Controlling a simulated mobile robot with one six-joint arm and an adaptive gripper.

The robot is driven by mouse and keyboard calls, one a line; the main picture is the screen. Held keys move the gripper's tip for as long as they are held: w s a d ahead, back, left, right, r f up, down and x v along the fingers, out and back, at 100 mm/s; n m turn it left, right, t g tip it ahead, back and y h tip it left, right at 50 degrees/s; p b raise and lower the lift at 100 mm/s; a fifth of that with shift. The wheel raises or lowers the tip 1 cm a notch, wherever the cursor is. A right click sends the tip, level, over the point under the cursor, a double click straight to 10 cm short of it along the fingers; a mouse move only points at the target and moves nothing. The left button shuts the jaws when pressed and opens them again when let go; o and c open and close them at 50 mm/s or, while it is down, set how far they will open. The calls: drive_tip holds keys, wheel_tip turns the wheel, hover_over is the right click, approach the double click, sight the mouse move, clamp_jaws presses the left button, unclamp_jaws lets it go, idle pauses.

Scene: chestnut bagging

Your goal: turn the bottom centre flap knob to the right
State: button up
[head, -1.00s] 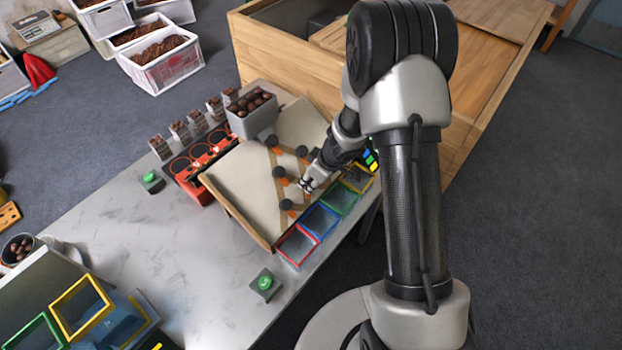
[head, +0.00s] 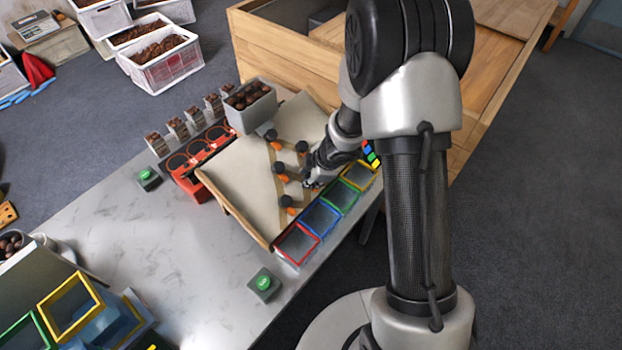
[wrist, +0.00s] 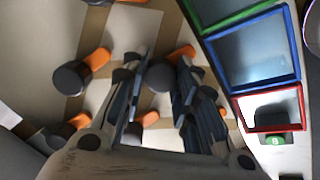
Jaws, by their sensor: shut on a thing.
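The bottom centre flap knob (wrist: 161,76) is a dark round knob. In the wrist view it sits between my gripper's fingers, with an orange flap (wrist: 181,52) showing beside it. My gripper (wrist: 155,80) is shut on this knob. In the head view my gripper (head: 308,184) is low over the sloped board (head: 240,185), close to the coloured frames, and mostly hides the knob. Other dark knobs with orange flaps stand nearby, including one to the left (wrist: 72,77) and one at lower left (wrist: 58,137) in the wrist view.
Red (head: 283,256), blue, green and yellow framed bins line the board's lower edge. A grey hopper of chestnuts (head: 250,117) stands at its top. A green button (head: 264,283) sits on the table's front.

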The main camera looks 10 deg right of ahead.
drive_tip(key=n+b, duration=0.3)
drive_tip(key=n, duration=0.1)
drive_tip(key=shift+f, duration=0.2)
drive_tip(key=shift+s+r+n+t+b, duration=0.1)
drive_tip(key=shift+n+t+b, duration=0.4)
drive_tip(key=shift+n+b, duration=1.1)
drive_tip(key=shift+n, duration=0.4)
drive_tip(key=o, duration=1.1)
drive_tip(key=shift+r, duration=0.1)
drive_tip(key=v, duration=1.2)
